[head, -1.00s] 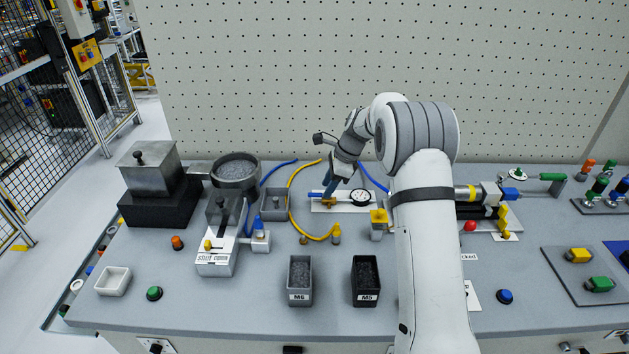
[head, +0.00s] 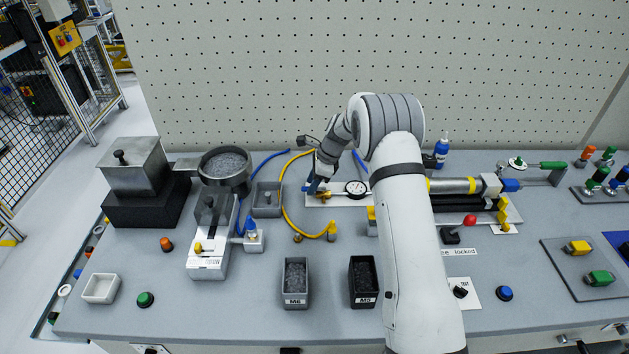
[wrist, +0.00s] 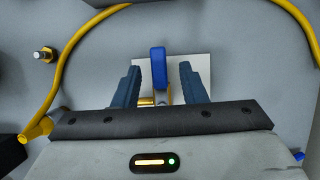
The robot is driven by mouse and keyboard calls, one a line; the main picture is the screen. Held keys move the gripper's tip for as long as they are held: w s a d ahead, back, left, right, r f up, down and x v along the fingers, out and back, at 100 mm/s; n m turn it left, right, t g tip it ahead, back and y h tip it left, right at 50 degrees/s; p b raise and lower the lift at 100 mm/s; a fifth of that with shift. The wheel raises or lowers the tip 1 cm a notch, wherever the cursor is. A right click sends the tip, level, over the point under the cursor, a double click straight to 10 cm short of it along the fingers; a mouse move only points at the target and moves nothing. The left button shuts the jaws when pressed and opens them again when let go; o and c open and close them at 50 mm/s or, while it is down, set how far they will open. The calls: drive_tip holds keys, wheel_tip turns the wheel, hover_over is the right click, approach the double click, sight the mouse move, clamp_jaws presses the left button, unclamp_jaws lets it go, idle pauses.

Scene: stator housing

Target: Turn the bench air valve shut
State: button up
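The air valve has a blue lever handle (wrist: 158,62) and a brass body (wrist: 147,101), mounted on a white plate (head: 340,201). In the wrist view my gripper (wrist: 159,68) is open, with its two dark blue fingers on either side of the handle. Gaps show between the handle and both fingers, so it is not gripped. In the head view my gripper (head: 313,186) is low at the left end of the plate and partly covers the valve. A round pressure gauge (head: 356,187) sits to the right of the valve.
A yellow hose (head: 284,200) curves around the left of the plate, close to my gripper. A grey bin (head: 266,200) stands to the left. A blue hose (head: 360,160) runs behind. Two bins of screws (head: 296,283) stand in front.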

drive_tip(key=shift+a+f, duration=0.15)
drive_tip(key=shift+c, duration=0.6)
clamp_jaws()
